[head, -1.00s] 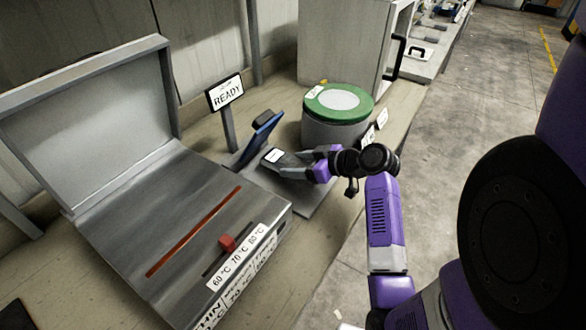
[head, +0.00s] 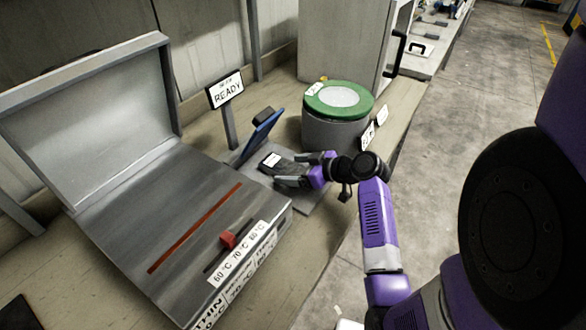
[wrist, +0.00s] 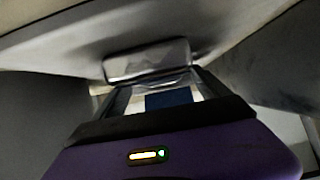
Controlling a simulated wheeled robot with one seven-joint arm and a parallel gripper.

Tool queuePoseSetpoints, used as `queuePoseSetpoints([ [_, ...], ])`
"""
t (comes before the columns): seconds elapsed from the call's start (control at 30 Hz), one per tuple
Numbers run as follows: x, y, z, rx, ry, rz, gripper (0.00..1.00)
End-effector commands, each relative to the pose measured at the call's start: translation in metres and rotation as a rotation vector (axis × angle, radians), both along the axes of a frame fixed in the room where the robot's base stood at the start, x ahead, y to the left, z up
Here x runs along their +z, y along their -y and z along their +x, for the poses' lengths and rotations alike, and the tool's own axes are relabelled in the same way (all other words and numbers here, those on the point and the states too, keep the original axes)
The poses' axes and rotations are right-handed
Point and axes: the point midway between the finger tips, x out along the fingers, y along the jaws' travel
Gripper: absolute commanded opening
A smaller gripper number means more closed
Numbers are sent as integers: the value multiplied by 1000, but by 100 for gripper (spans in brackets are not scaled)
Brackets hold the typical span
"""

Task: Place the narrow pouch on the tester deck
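My gripper (head: 296,170) is low over the bench at the tester, its fingers apart. The tester deck (head: 312,197) is a grey plate below and around it, with a tilted blue panel (head: 262,132) behind. A dark flat block with a white label (head: 270,159) lies just ahead of the fingers. In the wrist view, a shiny silvery piece (wrist: 148,60) lies across the far end of the fingers; it looks like the pouch, but I cannot tell for sure. The pouch is not clear in the head view. Whether it touches the deck is hidden.
A READY sign (head: 226,90) stands on a post behind the deck. A grey drum with a green lid (head: 338,100) is close behind my gripper. A large open-lidded sealer box (head: 190,220) with a red slider stands at the left. The floor at the right is clear.

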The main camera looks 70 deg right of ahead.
Motion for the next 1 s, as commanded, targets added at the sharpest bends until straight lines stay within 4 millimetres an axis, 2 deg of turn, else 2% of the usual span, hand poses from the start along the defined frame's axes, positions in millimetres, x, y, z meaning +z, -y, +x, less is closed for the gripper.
queuePoseSetpoints([
  [0.37, 5, 0, 0, -1, 0, 0, 85],
  [0.57, 16, -6, -27, -3, 0, -1, 85],
  [0.8, 40, -16, -70, -3, 1, -1, 85],
  [1.0, 54, -21, -94, -2, 0, -1, 85],
])
